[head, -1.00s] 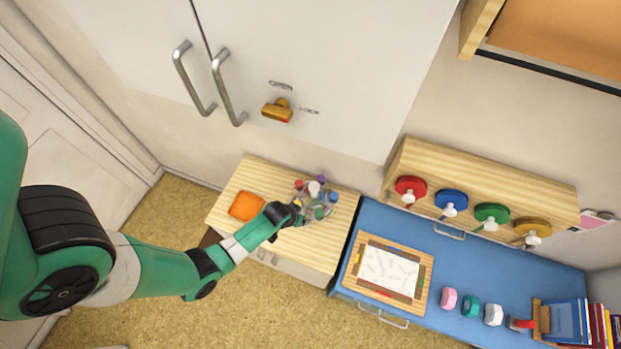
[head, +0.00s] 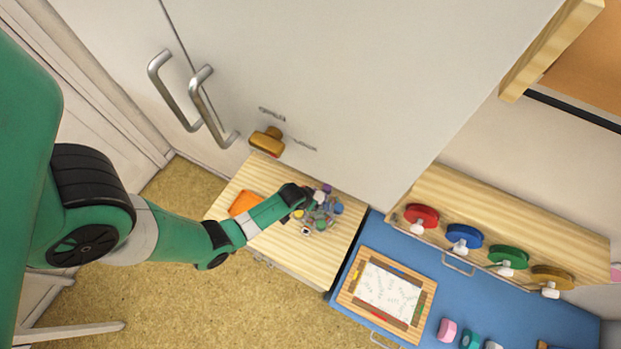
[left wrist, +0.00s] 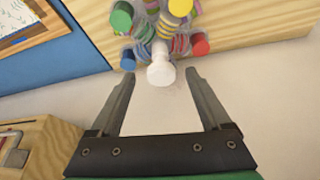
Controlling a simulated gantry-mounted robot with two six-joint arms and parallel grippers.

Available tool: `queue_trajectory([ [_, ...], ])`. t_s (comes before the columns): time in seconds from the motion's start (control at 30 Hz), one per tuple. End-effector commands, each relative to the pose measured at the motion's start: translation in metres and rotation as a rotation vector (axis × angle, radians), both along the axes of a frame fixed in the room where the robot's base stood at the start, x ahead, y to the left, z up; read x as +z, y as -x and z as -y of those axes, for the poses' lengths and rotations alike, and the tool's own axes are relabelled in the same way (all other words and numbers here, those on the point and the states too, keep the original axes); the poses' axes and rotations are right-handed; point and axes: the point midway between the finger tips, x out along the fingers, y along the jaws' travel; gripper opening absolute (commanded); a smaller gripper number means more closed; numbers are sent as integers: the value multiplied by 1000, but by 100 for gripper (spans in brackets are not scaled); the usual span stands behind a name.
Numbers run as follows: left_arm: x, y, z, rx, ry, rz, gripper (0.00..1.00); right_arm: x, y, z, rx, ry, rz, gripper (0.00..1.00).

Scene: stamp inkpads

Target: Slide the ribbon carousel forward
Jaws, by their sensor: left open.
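The ribbon carousel (head: 322,212) stands on the light wooden cabinet top (head: 285,245), near its back right part by the white wall. It has a pale centre and several coloured ribbon spools and knobs. In the left wrist view the carousel (left wrist: 168,38) is at the top, with a white rounded knob (left wrist: 160,73) facing me. My left gripper (left wrist: 161,88) is open. Its fingertips lie to either side of the white knob and short of it, with no clear contact. In the head view my left gripper (head: 308,197) is at the carousel's upper left and partly hides it. My right gripper is not in view.
An orange pad (head: 243,204) lies on the cabinet top behind my forearm. A wooden-handled stamp (head: 267,140) is on the white wall above. A blue counter (head: 455,300) to the right holds a framed tray (head: 425,283) and a shelf with coloured discs (head: 508,258).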

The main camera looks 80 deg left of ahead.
Motion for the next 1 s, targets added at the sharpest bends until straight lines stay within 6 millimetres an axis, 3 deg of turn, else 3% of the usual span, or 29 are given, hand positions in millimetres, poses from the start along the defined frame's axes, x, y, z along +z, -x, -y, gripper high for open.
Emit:
queue_trajectory([
  [0.03, -16, -2, -2, 1, 0, 0, 81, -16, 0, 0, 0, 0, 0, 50],
  [0.23, -55, -14, -11, 0, 0, 0, 81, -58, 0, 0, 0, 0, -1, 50],
  [0.5, -88, -27, -21, 0, 0, -2, 81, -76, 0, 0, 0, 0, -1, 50],
  [0.93, -96, -31, -24, 0, 0, 0, 81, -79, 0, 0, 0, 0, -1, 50],
  [1.0, -96, -31, -24, 0, 0, 0, 72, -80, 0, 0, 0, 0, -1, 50],
])
